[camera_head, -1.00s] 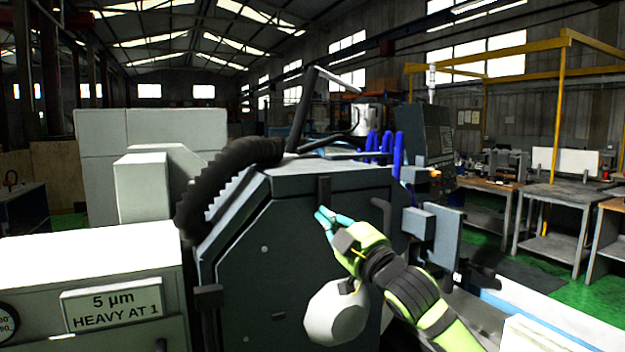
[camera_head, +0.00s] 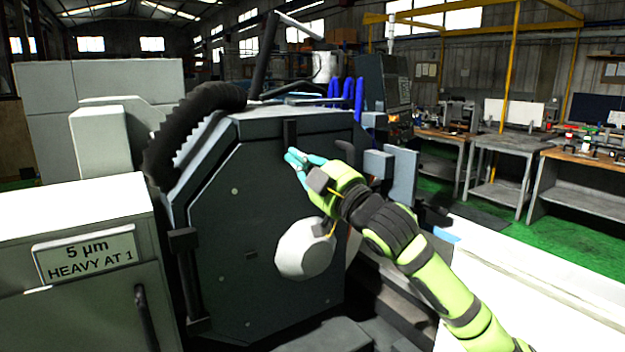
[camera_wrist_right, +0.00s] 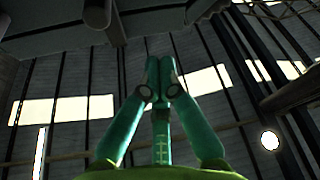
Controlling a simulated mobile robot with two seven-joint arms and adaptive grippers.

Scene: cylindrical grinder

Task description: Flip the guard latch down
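A dark upright bar (camera_head: 290,133), which looks like the guard latch, sits at the top edge of the grinder's dark grey guard panel (camera_head: 225,240). My right gripper (camera_head: 294,157) is just below the bar's lower end, in front of the panel. I cannot tell whether it touches the bar. In the right wrist view the gripper's two teal fingers (camera_wrist_right: 160,75) meet at their tips, with nothing visible held between them. My left gripper is not in view.
A white rounded part (camera_head: 305,248) is below my right wrist. A black corrugated hose (camera_head: 190,130) curves over the guard's left side. A white cabinet with a "5 µm" sign (camera_head: 88,255) stands at left. Grey boxes (camera_head: 378,163) are right of the guard. Workbenches (camera_head: 580,165) stand farther right.

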